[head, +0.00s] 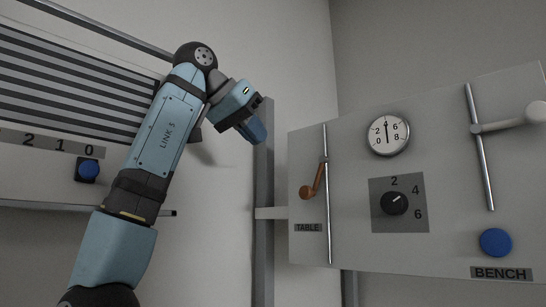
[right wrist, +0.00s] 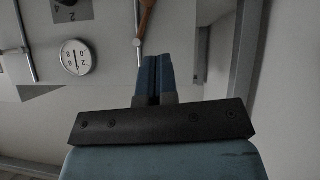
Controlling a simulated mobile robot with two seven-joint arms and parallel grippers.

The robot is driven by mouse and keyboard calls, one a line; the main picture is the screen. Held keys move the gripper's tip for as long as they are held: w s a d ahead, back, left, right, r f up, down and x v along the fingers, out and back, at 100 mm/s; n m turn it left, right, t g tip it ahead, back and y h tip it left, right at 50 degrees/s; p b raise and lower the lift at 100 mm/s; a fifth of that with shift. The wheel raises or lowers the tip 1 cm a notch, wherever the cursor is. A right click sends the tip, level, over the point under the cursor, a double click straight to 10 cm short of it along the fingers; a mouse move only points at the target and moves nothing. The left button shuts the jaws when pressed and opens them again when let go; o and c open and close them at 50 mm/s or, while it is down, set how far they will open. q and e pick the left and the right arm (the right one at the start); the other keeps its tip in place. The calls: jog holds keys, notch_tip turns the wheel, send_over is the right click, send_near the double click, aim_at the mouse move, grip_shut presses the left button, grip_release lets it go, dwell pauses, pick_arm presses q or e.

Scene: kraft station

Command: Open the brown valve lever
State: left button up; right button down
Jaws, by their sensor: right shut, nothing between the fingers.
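The brown valve lever (head: 318,178) is on the left part of the grey panel in the head view. Its upper end meets a thin vertical metal pipe (head: 328,225), and it slants down and left to a round knob. Part of the lever (right wrist: 146,17) also shows at the top of the right wrist view, beyond the fingertips. My right gripper (head: 258,133) is left of and above the lever, apart from it. Its blue fingers (right wrist: 156,64) are shut together with nothing between them. My left gripper is not in view.
The panel (head: 350,250) also carries a round gauge (head: 388,134), a black dial (head: 394,203), a blue button (head: 495,242) and a white lever (head: 515,118) on another pipe. A grey post (head: 264,200) stands left of it. Another blue button (head: 89,169) is at far left.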

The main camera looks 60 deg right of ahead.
jog(key=shift+v, duration=1.05)
